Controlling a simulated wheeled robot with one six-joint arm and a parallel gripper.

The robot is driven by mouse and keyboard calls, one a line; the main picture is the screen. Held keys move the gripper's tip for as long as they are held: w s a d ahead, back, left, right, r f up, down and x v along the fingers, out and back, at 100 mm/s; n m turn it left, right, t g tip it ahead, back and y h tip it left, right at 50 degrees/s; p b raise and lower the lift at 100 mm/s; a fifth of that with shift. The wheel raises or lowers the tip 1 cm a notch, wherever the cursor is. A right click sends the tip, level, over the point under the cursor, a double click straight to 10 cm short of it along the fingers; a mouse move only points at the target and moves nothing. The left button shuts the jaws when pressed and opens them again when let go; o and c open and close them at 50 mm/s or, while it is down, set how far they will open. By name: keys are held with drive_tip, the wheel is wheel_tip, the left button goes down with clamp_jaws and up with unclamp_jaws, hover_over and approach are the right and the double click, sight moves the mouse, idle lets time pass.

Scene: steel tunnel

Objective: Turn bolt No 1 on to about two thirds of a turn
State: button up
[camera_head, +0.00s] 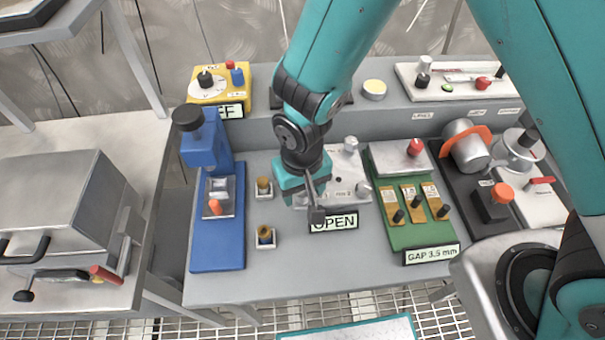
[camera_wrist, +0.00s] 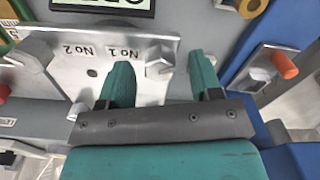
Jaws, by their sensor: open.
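A light metal plate (camera_wrist: 108,68) carries the labels "No 1" and "No 2", upside down in the wrist view; it also shows in the head view (camera_head: 343,178). Bolt No 1 (camera_wrist: 157,58) is a small silver bolt beside its label, lying between my fingertips. My gripper (camera_wrist: 160,66) is open, with a finger on either side of it; I cannot tell whether they touch. Bolt No 2 (camera_wrist: 36,54) stands near the other label, and in the head view (camera_head: 362,190) right of my gripper (camera_head: 311,190). My gripper hides bolt No 1 in the head view.
An "OPEN" sign (camera_head: 334,222) stands at the plate's front. A green block marked "GAP 3.5 mm" (camera_head: 405,226) is close on the right. A blue stand (camera_head: 218,248) and two small brass fittings (camera_head: 265,237) are on the left. The bench front is clear.

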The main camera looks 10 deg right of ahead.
wheel_tip(320, 180, up, 17)
drive_tip(key=b, duration=0.1)
drive_tip(key=shift+r, duration=0.15)
idle(0.4)
drive_tip(key=s+d+r+n+y, duration=0.4)
drive_tip(key=s+d+r, duration=0.4)
drive_tip(key=s+d, duration=0.2)
drive_tip(key=shift+s, duration=0.3)
